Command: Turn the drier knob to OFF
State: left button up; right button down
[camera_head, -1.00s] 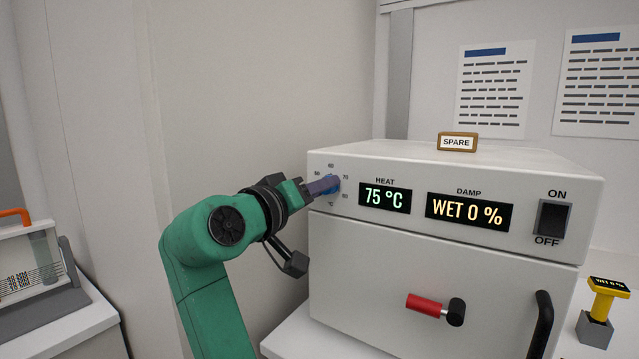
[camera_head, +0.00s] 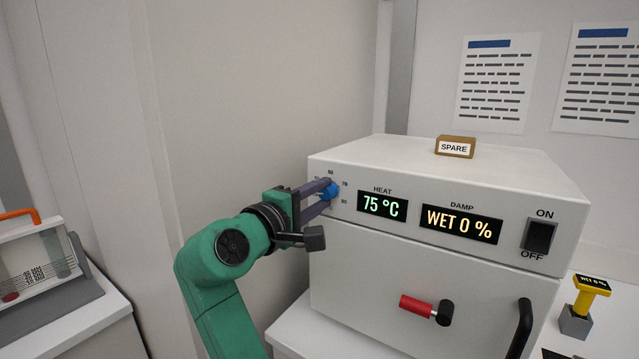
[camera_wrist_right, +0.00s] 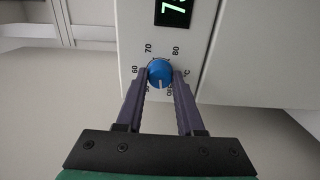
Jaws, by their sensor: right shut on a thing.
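The drier (camera_head: 400,255) is a pale box with a blue round knob (camera_head: 330,191) at the left of its front panel. My right gripper (camera_head: 327,194), on the green arm, has its purple fingers on either side of the knob and is shut on it. In the right wrist view the knob (camera_wrist_right: 160,71) sits between the fingertips of the gripper (camera_wrist_right: 161,77). A white pointer line on the knob points to the bottom of that picture, between two small labels partly hidden by the fingers. The HEAT display (camera_head: 382,205) reads 75 °C. My left gripper is not in view.
The DAMP display (camera_head: 460,224) reads WET 0 %. An ON/OFF rocker switch (camera_head: 539,236), a red handle (camera_head: 417,306) and a black door handle (camera_head: 520,328) are on the front. A SPARE block (camera_head: 455,147) lies on top. A yellow meter (camera_head: 585,298) stands at right.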

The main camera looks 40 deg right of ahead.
jog(key=shift+r+n+p, duration=0.15)
jog(key=shift+n+p, duration=1.45)
jog(key=shift+n, duration=0.4)
jog(key=c, duration=0.6)
grip_release()
jog(key=shift+o, duration=0.4)
jog(key=shift+w, duration=0.1)
jog(key=shift+f, duration=0.2)
